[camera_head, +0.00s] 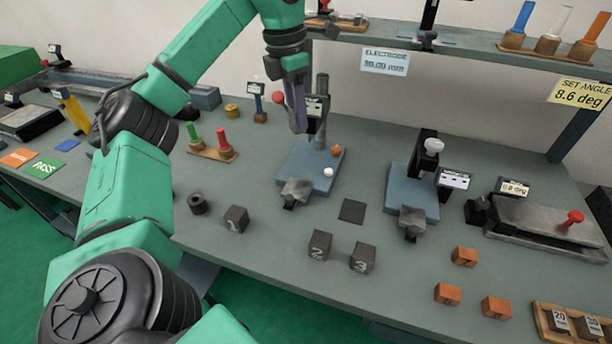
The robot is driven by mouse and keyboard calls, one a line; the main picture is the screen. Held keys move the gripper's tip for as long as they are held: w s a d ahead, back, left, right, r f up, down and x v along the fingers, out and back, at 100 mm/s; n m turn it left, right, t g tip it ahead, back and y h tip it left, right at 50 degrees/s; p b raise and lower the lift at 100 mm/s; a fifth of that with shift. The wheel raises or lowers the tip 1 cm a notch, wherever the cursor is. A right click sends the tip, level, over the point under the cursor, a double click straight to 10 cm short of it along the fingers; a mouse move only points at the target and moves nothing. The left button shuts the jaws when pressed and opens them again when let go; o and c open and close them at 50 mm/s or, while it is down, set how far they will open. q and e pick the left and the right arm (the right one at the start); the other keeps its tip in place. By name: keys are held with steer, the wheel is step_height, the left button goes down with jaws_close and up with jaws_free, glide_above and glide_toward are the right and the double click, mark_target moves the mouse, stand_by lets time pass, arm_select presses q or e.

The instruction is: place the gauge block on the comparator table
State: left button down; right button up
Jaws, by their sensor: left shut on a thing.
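My left gripper (298,112) points down over the back left part of a blue-grey base (305,160), which has a grey post and a small display; I take this to be the comparator and its table. The gripper is shut on a narrow thing that I take to be the gauge block. The fingers hide most of it, and I cannot tell whether it touches the base. A second blue base (408,180) with a black post and white knob stands to the right. My right gripper is not in view.
Dark cubes numbered 1 (236,218), 2 (319,245) and 3 (363,258) stand in front, near a dark square (352,211). Several orange blocks (464,257) and a wooden tray (545,322) with numbered blocks lie at the lower right. A shelf (470,48) overhangs the back.

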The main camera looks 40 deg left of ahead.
arm_select(q)
steer(key=f+b, duration=0.1)
steer(key=f, duration=0.3)
steer(key=f+b, duration=0.2)
steer(key=f, duration=0.3)
steer(key=f+b, duration=0.2)
steer(key=f, duration=0.2)
steer(key=shift+s+a+f, duration=0.1)
steer(key=shift+s+f, duration=0.15)
steer(key=shift+f, duration=0.05)
steer(key=f, duration=0.2)
steer(key=shift+s+f, duration=0.2)
steer(key=shift+f, duration=0.15)
steer(key=shift+w+f, duration=0.2)
steer(key=shift+f, duration=0.05)
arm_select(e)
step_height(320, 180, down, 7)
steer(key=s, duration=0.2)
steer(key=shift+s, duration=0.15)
arm_select(q)
steer(key=shift+f, duration=0.1)
steer(key=shift+c, duration=2.4)
jaws_free()
steer(key=shift+s, duration=0.1)
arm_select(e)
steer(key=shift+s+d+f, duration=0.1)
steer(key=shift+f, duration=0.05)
